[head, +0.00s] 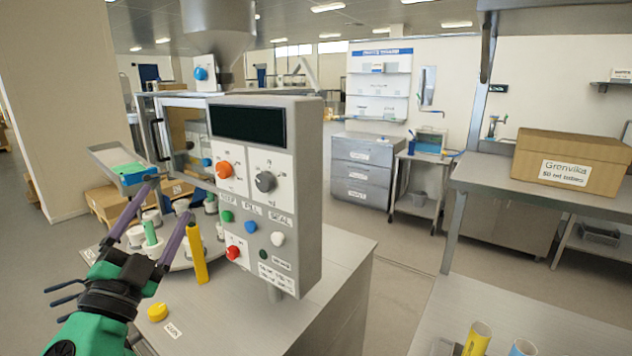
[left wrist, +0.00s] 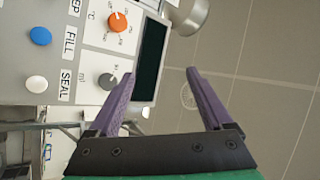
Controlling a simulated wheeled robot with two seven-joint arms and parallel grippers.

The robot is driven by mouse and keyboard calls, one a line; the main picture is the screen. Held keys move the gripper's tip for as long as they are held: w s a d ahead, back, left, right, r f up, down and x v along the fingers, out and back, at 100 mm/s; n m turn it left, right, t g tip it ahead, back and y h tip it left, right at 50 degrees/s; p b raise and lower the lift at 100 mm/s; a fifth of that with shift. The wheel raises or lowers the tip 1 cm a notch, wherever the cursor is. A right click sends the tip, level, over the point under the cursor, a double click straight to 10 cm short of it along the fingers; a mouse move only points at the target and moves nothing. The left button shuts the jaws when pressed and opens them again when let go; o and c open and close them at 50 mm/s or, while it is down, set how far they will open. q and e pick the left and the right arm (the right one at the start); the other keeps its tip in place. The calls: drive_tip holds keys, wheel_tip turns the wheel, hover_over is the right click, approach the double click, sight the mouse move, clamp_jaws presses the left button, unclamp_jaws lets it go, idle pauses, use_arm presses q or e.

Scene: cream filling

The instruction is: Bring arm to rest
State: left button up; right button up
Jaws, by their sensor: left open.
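My left gripper (head: 155,215) is at the left in the head view, in front of the filling machine and left of its control panel (head: 305,200). Its two purple fingers are spread apart with nothing between them. In the left wrist view the open fingers (left wrist: 160,95) show with the control panel (left wrist: 62,75) at the left and grey floor at the right. The panel has an orange knob (head: 224,170), a grey knob (head: 266,181) and several coloured buttons. The right gripper is not in view.
A turntable (head: 205,256) with white jars stands behind the gripper. A yellow post (head: 197,258) and yellow button (head: 157,312) are close by. A cardboard box (head: 570,160) sits on the right-hand bench. Open floor (head: 385,300) lies right of the machine.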

use_arm(q)
drive_tip(key=s+a+f+n+g+y, duration=0.1)
drive_tip(key=a+f+n+g+y, duration=0.2)
drive_tip(key=f, duration=0.5)
drive_tip(key=s+a+f+n+g+y, duration=0.1)
drive_tip(key=f+n+g+y, duration=0.1)
drive_tip(key=f+n+g, duration=0.35)
drive_tip(key=s+a+f+n+g+y, duration=0.1)
drive_tip(key=a+f+n+g+y, duration=0.15)
drive_tip(key=f, duration=0.75)
drive_tip(key=s+d+f+g+h, duration=0.3)
drive_tip(key=s+d+f+g, duration=0.2)
drive_tip(key=s+f, duration=0.35)
drive_tip(key=s+d+f+g+h, duration=0.3)
drive_tip(key=s+d+f+g, duration=0.15)
drive_tip(key=s+f, duration=0.45)
wheel_tip(320, 180, down, 26)
drive_tip(key=s, duration=0.2)
drive_tip(key=s+a+f+g, duration=0.2)
drive_tip(key=s+a+f, duration=0.1)
drive_tip(key=s+f, duration=0.9)
drive_tip(key=s, duration=0.4)
drive_tip(key=shift+m, duration=0.4)
drive_tip(key=shift+y, duration=0.25)
